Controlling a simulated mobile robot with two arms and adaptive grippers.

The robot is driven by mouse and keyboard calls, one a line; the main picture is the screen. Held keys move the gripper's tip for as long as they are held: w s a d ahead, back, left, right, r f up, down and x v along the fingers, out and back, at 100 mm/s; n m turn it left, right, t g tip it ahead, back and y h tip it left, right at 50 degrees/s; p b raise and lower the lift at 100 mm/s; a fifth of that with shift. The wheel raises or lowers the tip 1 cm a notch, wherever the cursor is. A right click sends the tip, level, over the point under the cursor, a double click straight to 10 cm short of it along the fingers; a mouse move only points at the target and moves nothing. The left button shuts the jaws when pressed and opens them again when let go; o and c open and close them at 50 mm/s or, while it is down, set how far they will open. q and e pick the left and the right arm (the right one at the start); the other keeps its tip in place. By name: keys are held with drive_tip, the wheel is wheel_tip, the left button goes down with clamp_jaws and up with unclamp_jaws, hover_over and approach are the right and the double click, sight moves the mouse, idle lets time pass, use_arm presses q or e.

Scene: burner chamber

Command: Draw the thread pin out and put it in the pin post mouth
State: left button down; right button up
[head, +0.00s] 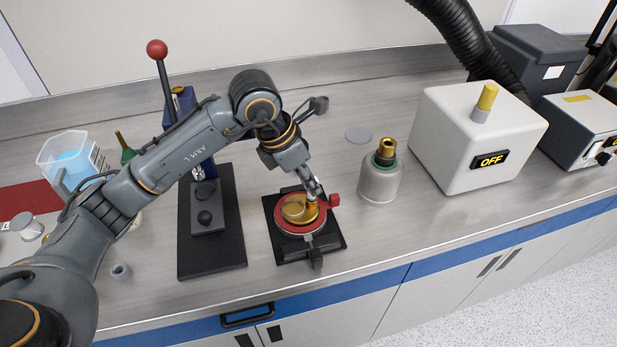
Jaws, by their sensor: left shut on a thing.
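My left gripper (314,190) reaches down to the right part of a round brass piece (294,210), which sits in a red ring (284,228) on a black square base (333,240). The gripper is shut on the thread pin at the brass piece. The pin is mostly hidden by the fingers, and I cannot tell how deep it sits. A small grey hollow cylinder (121,270) stands at the front left of the bench; I cannot tell whether it is the pin post. My right gripper is not in view.
A lever press (211,240) stands left of the base. A grey bottle with a brass top (379,182) stands to the right, before a white box reading OFF (460,145). A clear tub (70,160) is at far left. The bench front right of the base is clear.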

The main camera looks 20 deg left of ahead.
use_arm(q)
drive_tip(key=shift+f, duration=0.2)
drive_tip(key=c, duration=1.1)
unclamp_jaws()
drive_tip(key=shift+o, duration=0.2)
